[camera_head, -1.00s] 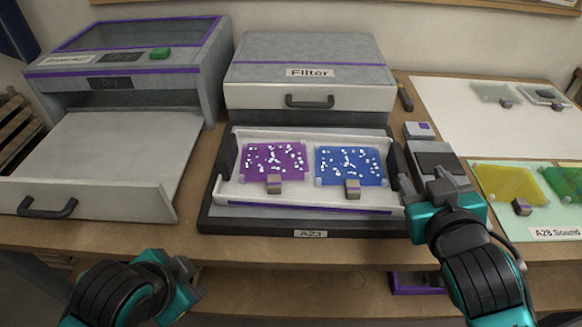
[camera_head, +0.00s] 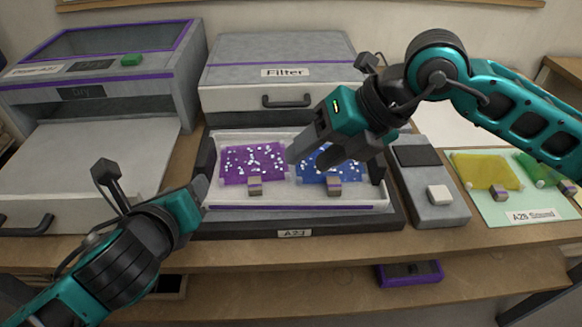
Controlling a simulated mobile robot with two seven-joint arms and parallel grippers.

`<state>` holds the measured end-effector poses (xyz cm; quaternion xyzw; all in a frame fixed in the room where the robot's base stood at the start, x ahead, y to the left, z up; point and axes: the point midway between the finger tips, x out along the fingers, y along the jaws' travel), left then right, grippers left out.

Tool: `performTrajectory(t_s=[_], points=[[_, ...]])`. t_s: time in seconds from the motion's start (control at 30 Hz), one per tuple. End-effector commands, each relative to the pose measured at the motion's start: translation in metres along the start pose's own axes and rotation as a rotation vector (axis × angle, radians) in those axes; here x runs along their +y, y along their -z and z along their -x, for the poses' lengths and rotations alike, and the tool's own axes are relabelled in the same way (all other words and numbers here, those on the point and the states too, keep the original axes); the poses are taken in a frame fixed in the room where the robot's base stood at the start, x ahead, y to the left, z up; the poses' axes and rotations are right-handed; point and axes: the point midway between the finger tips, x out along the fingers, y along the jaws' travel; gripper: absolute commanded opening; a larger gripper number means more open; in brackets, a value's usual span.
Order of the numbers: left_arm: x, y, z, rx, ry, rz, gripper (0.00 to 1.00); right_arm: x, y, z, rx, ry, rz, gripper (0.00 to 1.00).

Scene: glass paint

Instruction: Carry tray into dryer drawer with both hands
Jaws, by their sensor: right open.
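The white tray (camera_head: 300,201) lies in a dark shaker base at the middle of the bench. It holds a purple glass piece (camera_head: 240,160) and a blue glass piece (camera_head: 345,176), both with white specks and a small block at the front. My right gripper (camera_head: 306,152) is open above the tray, in front of part of the blue piece. My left gripper (camera_head: 202,190) is beside the tray's left end; its jaws are seen edge-on, so I cannot tell their opening. The dryer (camera_head: 105,70) stands at the left with its drawer (camera_head: 90,165) pulled out and empty.
The filter box (camera_head: 280,75) stands behind the tray. A grey device (camera_head: 430,185) with a white block sits right of it. A green sheet (camera_head: 500,205) with yellow and green glass lies further right. A purple-edged item (camera_head: 410,272) is on the lower shelf.

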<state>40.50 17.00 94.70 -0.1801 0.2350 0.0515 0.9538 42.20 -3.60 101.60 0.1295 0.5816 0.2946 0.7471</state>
Motion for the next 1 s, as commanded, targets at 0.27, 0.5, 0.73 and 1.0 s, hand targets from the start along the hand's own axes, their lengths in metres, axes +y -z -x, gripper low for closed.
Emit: performTrajectory(t_s=[0.27, 0.5, 0.73, 1.0], points=[[-0.007, -0.018, -0.002, -0.081, 0.029, -0.337, 0.51, -0.105, -0.042, 0.072, -0.122, 0.579, -0.095, 0.51], [-0.008, -0.019, -0.002, -0.090, 0.031, -0.381, 0.51, -0.117, -0.046, 0.085, -0.142, 0.653, -0.118, 0.51], [-0.008, -0.020, -0.004, -0.090, 0.031, -0.378, 0.51, -0.117, -0.046, 0.083, -0.140, 0.648, -0.116, 0.51], [-0.009, -0.023, -0.039, -0.090, 0.029, -0.376, 0.51, -0.138, -0.048, 0.054, -0.136, 0.647, -0.118, 0.51]])
